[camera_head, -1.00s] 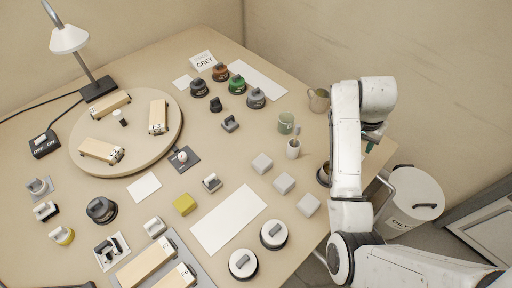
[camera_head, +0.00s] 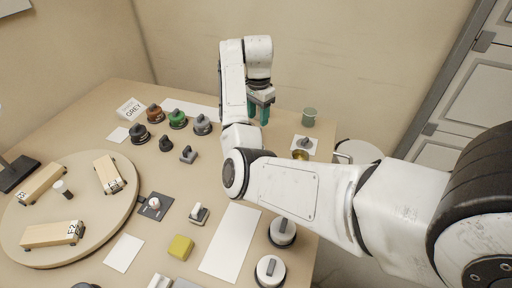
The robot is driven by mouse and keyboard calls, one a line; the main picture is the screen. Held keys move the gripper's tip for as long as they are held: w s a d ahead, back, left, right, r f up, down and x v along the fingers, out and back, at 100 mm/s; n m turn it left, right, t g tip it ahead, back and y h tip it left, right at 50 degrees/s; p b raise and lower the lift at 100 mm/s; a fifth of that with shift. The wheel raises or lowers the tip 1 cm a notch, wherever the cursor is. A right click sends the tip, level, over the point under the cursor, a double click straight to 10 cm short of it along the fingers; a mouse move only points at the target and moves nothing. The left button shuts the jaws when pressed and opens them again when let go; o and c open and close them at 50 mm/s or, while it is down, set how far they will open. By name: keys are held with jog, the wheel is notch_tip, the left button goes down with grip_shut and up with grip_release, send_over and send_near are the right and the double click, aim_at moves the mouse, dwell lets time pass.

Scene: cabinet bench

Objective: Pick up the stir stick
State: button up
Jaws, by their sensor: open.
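I cannot make out the stir stick in the head view; it may be hidden behind my arm or too small to tell. My gripper (camera_head: 259,112) points down over the back right of the bench, with its teal fingers apart and nothing visible between them. A grey-green cup (camera_head: 309,117) stands just right of my gripper. My forearm covers the bench area in front of the gripper.
Several dark-based knobs (camera_head: 178,119) stand left of my gripper. A round board (camera_head: 98,242) with wooden blocks is at the left. A yellow block (camera_head: 180,248) and a white sheet (camera_head: 230,240) lie in front. A white bin (camera_head: 360,152) stands beyond the right edge.

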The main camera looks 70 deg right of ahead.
aim_at(259, 128)
jog(key=f, duration=0.7)
jog(key=shift+s+d+f+p, duration=0.1)
jog(key=shift+d+f+p, duration=0.1)
jog(key=shift+d+p, duration=0.2)
jog(key=shift+c, duration=0.4)
grip_shut()
